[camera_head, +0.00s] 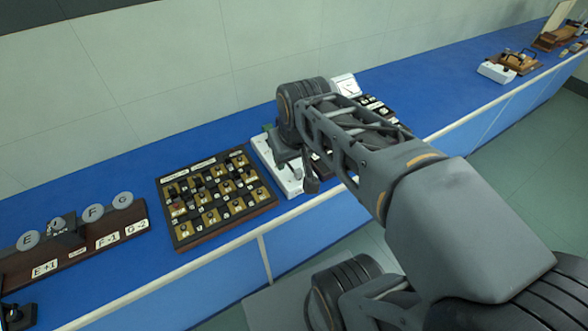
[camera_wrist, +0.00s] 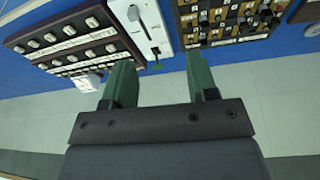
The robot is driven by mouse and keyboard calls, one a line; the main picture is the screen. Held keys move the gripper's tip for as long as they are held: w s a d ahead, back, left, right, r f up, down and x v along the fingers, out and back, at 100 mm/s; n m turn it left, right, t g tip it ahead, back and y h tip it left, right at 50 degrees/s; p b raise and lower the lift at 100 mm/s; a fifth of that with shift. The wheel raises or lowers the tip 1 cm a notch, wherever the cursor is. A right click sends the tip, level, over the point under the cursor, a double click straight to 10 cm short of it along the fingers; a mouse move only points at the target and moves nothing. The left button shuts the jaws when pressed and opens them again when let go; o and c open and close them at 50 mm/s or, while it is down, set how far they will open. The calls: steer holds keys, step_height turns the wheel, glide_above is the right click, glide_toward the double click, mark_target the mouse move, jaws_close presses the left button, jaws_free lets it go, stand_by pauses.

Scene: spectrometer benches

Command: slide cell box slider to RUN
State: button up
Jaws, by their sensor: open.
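The cell box appears to be the narrow white box (camera_head: 284,178) on the blue bench, partly hidden by my arm in the head view. In the wrist view the white box (camera_wrist: 167,30) has a long slot, a round dark knob (camera_wrist: 133,13) and a small dark slider piece (camera_wrist: 155,50) near the slot's lower end. A small green piece (camera_wrist: 155,66) shows just below it. My gripper (camera_wrist: 163,64) is open, its two green fingers apart on either side of the box's lower end, with nothing seen held between them. The RUN mark is not readable. In the head view my gripper (camera_head: 284,150) is over the box.
A board of brass blocks and black knobs (camera_head: 216,203) stands left of the box. A dark panel with several round knobs (camera_wrist: 75,40) stands on its other side. A white meter (camera_head: 345,85) is behind. Lettered discs (camera_head: 93,213) stand far left.

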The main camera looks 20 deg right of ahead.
mark_target(299, 170)
steer(key=w+d+f+n+g+b, duration=0.1)
steer(key=w+d+f+g+b, duration=0.3)
steer(key=w+d+f+b, duration=0.55)
steer(key=w+f, duration=0.1)
steer(key=f, duration=0.3)
steer(key=w+a+f+p, duration=0.1)
steer(key=f, duration=0.3)
steer(key=w+f, duration=0.1)
steer(key=f, duration=0.3)
steer(key=shift+a, duration=0.2)
steer(key=shift+f, duration=0.9)
jaws_close()
